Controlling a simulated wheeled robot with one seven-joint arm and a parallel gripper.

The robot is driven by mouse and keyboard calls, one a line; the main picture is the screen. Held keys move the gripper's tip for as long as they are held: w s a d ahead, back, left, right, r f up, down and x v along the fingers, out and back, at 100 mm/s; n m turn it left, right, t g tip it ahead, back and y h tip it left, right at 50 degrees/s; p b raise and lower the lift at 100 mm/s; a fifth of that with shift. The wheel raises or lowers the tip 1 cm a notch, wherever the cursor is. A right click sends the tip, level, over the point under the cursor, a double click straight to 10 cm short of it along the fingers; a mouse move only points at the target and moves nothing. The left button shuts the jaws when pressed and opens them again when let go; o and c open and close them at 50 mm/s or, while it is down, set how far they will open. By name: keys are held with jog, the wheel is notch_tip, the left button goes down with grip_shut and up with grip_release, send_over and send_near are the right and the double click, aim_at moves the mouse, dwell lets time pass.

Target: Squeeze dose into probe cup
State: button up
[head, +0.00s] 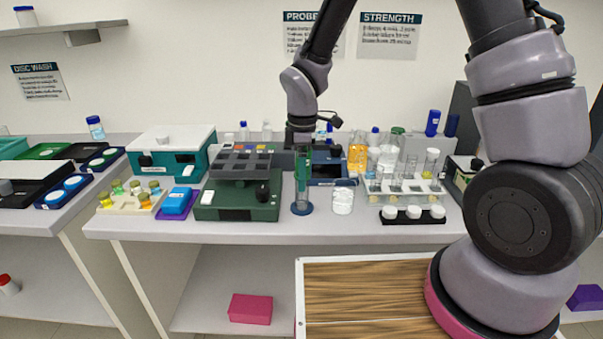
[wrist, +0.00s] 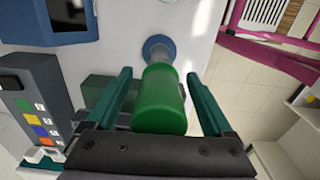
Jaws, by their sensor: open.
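A green bulb-like piece (wrist: 160,98) sits between the two teal fingers of my gripper (wrist: 157,80) in the wrist view. The fingers are open, with a gap on each side of it. Beyond the bulb is a grey stem on a round blue base (wrist: 158,42). I cannot tell which thing is the probe cup.
A dark green device (head: 237,207) stands close on the left. A beaker with white contents (head: 343,202) stands close on the right. A tube rack (head: 402,188) and a black holder with white caps (head: 413,215) are farther right. The bench front edge is near.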

notch_tip(320, 180, up, 11)
jog(key=shift+w+d+f, duration=0.1)
dwell(0.3)
dwell(1.2)
jog(key=shift+c, duration=0.3)
jog(key=shift+w+d+r, duration=0.1)
jog(key=shift+d+r, duration=0.05)
jog(key=shift+r, duration=0.45)
jog(key=shift+d+r, duration=0.1)
jog(key=shift+r, duration=0.5)
notch_tip(320, 180, down, 10)
jog(key=shift+f, duration=0.25)
